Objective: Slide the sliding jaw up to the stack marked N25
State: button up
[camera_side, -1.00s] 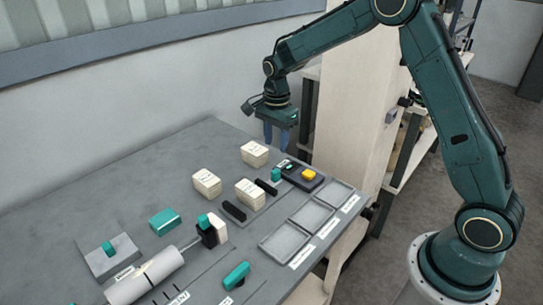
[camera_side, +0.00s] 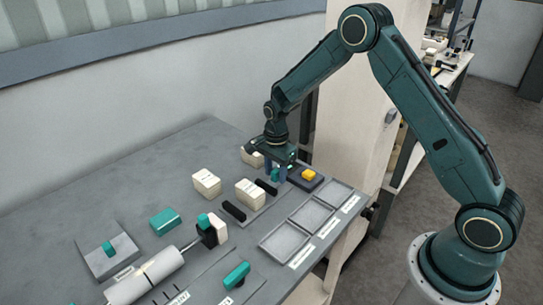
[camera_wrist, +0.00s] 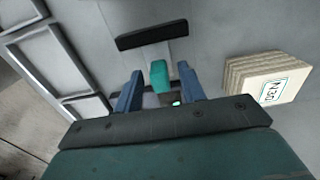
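The sliding jaw is a black bar (camera_side: 266,187) with a teal grip (camera_side: 275,175) behind it; in the wrist view the bar (camera_wrist: 152,34) and teal grip (camera_wrist: 160,75) show clearly. A cream stack (camera_side: 249,193) stands between this bar and a second black bar (camera_side: 233,211); its mark is unreadable. The sliding jaw's bar is close to the stack; contact cannot be told. My gripper (camera_side: 276,174) is low over the jaw, its two blue fingers on either side of the teal grip. The wrist view shows gaps between grip and fingers (camera_wrist: 160,88), so it is open.
A stack marked N30 (camera_wrist: 265,80) stands beside my gripper, partly hidden in the side view. Another cream stack (camera_side: 207,183) stands left. A dark box with a yellow button (camera_side: 308,174) is close on the right. Empty trays (camera_side: 311,216) line the table's edge.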

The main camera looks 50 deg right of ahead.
aim_at(260, 182)
grip_shut()
jog(key=a, duration=0.6)
jog(key=shift+a, duration=0.35)
grip_release()
jog(key=shift+r, duration=0.1)
notch_tip(260, 182, up, 14)
dwell(0.7)
